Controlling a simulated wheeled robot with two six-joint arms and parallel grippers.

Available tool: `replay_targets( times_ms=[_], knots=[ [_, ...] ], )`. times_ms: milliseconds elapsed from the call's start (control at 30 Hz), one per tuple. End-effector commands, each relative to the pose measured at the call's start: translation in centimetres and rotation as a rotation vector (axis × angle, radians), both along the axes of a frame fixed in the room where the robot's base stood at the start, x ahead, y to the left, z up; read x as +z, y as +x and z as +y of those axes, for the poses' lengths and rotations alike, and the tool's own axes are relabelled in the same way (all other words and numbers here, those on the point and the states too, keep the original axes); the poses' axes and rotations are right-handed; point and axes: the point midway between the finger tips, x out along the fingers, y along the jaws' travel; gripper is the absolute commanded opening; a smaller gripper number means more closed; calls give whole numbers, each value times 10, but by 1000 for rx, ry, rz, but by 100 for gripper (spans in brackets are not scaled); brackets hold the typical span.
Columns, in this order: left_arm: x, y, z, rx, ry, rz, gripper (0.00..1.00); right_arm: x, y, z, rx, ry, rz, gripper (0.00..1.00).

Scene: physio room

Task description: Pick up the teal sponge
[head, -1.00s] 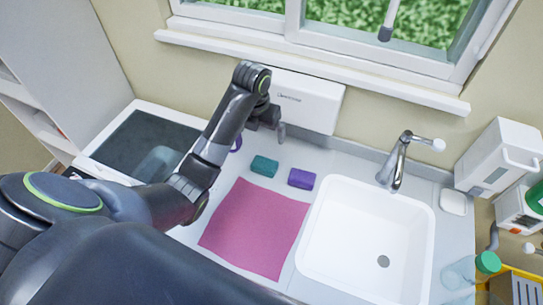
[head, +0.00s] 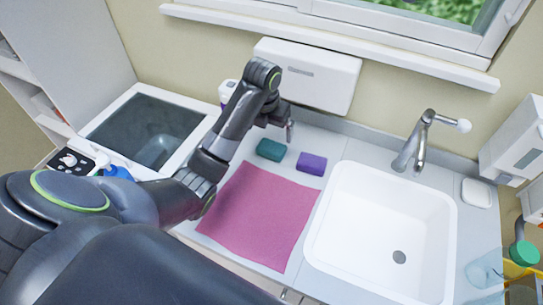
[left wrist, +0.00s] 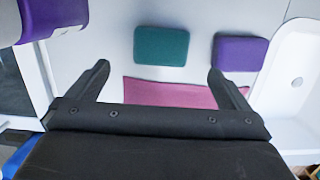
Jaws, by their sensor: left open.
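The teal sponge (head: 270,150) lies flat on the light counter behind the pink cloth (head: 260,215). It also shows in the left wrist view (left wrist: 161,46), beyond the fingertips and between their lines. A purple sponge (head: 311,164) lies just to its right, with a small gap. My left gripper (left wrist: 159,75) is open and empty, its two dark fingers apart with the teal sponge ahead of them. In the head view my left gripper (head: 284,124) hangs just above and behind the teal sponge. My right gripper is not in view.
A white sink (head: 375,268) with a tap (head: 415,145) is to the right. A white dispenser (head: 308,75) hangs on the wall behind.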

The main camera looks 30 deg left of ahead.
Motion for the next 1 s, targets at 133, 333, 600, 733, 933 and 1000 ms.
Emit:
replay_targets(
  times_ms=[133,333,600,733,933,1000],
  knots=[
    [-21,2,0,1,-1,4,100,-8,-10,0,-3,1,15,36],
    [-36,5,0,1,0,3,100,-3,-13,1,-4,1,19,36],
    [-73,10,-1,1,0,3,100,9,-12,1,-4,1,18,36],
    [-82,11,-2,0,0,1,100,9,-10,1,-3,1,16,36],
    [-82,11,-1,0,0,0,100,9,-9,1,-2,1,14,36],
    [-82,11,-1,0,0,0,93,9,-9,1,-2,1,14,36]
  ],
)
